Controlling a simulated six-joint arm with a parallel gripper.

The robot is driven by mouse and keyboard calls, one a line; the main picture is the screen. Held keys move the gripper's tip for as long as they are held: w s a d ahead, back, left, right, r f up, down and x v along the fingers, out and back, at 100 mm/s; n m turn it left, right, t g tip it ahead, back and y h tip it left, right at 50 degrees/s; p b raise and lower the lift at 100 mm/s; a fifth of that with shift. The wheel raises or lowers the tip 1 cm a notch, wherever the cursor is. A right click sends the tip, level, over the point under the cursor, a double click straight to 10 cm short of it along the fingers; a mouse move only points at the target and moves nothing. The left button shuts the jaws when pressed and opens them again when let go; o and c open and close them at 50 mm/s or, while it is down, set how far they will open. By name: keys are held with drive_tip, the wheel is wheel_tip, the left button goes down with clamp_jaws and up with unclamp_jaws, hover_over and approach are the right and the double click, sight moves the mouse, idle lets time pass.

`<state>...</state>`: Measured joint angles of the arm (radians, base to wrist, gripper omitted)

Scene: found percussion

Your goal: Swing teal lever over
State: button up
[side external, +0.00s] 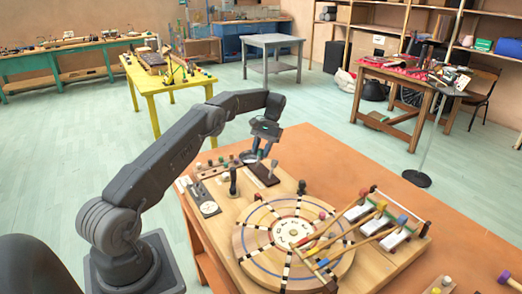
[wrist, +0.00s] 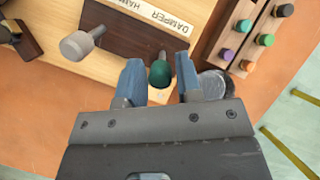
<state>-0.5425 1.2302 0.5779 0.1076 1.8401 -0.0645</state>
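The teal lever's round knob (wrist: 159,74) shows in the wrist view between the two blue-grey fingers of my gripper (wrist: 160,80). There is a visible gap on each side, so the fingers are open around or above it; the height difference is unclear. Its thin stem rises from a dark brown panel (wrist: 130,32) with white labels, one reading DAMPER. A grey-knobbed lever (wrist: 80,45) leans out from the same panel, left of the teal one. In the side view my gripper (side external: 262,149) points down over the dark panel (side external: 263,175); the teal knob is hard to make out there.
A wooden strip (wrist: 238,38) with coloured pegs stands right of the panel. A grey round object (wrist: 216,84) is near my right finger. A wooden wheel (side external: 293,240) and mallets (side external: 345,240) lie nearer on the board. The orange tabletop (side external: 400,190) is clear behind.

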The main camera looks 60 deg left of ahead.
sight(260, 149)
drive_tip(key=shift+o, duration=1.4)
drive_tip(key=shift+r, duration=0.35)
wheel_tip(260, 149, up, 4)
drive_tip(key=shift+s+a+f, duration=0.1)
drive_tip(key=s+a+r, duration=0.5)
drive_tip(key=s+r, duration=0.1)
drive_tip(key=s, duration=0.3)
drive_tip(key=shift+s+a+r, duration=0.25)
drive_tip(key=shift+s+a, duration=0.15)
